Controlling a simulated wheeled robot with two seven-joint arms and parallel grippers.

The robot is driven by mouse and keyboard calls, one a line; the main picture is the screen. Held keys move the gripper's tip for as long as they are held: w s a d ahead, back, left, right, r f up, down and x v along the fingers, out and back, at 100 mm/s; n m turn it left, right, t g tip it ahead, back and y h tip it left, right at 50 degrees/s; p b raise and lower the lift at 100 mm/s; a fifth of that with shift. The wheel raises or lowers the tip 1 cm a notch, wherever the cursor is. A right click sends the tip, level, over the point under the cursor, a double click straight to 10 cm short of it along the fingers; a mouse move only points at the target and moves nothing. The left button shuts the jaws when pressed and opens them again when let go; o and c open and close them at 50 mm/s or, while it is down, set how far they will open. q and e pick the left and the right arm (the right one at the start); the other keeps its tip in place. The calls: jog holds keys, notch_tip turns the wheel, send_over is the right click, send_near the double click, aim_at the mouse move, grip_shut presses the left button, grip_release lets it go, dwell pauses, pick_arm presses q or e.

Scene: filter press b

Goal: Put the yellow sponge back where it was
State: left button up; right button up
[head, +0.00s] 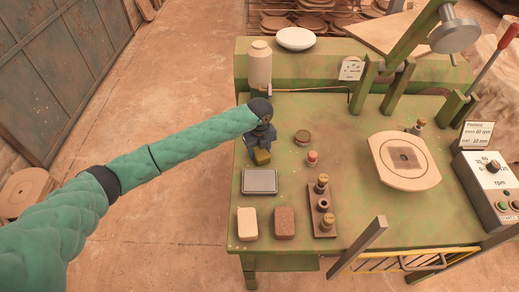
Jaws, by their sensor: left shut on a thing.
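The yellow sponge (261,157) is a small dull-yellow block near the left edge of the green table (345,150). My left gripper (261,146) reaches in from the left and is shut on the sponge, pointing down over the table. The gripper body hides the sponge's upper part. I cannot tell whether the sponge touches the table top. My right gripper is not in view.
A grey flat case (260,181) lies just in front of the sponge, with a white block (247,224) and a brown block (284,223) nearer. A beige bottle (259,67) stands behind. A round tin (302,138), a red-topped piece (312,158) and a peg board (322,207) lie right.

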pick_arm(q)
jog(key=o, duration=0.9)
jog(key=shift+o, duration=0.2)
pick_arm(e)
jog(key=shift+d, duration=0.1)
pick_arm(q)
jog(key=shift+r, duration=0.45)
notch_tip(320, 180, up, 11)
jog(key=b, duration=0.4)
jog(key=shift+r, duration=0.2)
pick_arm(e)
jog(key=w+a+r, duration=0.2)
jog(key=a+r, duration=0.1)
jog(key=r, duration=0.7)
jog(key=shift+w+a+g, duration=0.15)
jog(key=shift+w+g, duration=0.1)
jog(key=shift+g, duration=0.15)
